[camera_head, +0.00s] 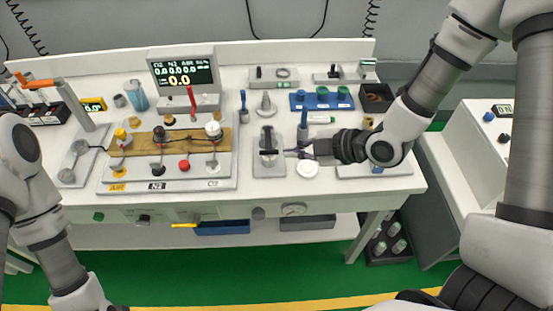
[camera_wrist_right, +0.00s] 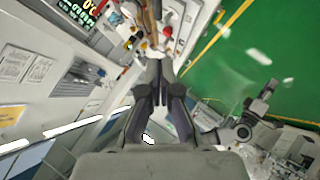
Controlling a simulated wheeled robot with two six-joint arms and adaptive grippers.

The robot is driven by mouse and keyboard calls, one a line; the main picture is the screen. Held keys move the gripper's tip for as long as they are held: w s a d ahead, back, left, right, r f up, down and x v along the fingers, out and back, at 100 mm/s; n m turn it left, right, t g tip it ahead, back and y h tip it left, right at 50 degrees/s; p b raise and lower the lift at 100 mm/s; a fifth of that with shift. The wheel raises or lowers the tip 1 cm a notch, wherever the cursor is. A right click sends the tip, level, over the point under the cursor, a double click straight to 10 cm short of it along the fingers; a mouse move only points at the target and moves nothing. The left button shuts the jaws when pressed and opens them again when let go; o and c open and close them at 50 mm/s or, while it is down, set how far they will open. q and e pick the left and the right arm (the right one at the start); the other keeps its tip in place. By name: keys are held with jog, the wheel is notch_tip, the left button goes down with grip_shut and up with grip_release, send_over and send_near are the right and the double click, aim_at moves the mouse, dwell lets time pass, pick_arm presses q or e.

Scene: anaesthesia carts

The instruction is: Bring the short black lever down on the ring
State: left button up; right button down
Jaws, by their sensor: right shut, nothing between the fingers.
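The short black lever (camera_head: 267,138) stands up from a small pale plate (camera_head: 262,170) near the middle of the cart top. A dark part lies across the plate at its foot. I cannot make out a ring under the lever. My right gripper (camera_head: 291,152) is shut and empty, just right of the lever and pointing left at it; I cannot tell whether it touches. The right wrist view shows its closed fingers (camera_wrist_right: 162,98), which cover what lies straight ahead. My left arm comes in at the lower left, with its gripper out of the frame.
A white round disc (camera_head: 308,169) lies close below the right gripper. A blue-topped post (camera_head: 303,122) stands just behind it. The valve board (camera_head: 200,183) is to the left, a blue tray (camera_head: 322,101) behind. A gauge (camera_head: 293,209) is on the front edge.

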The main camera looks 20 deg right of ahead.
aim_at(264, 152)
jog(key=w+f+p, duration=0.1)
jog(key=w+f, duration=0.1)
jog(key=w+a+f+p, duration=0.2)
jog(key=w+f, duration=0.1)
jog(key=shift+w+a+f, duration=0.15)
jog(key=shift+w+f, duration=0.2)
jog(key=shift+f, duration=0.15)
jog(key=shift+w, duration=0.1)
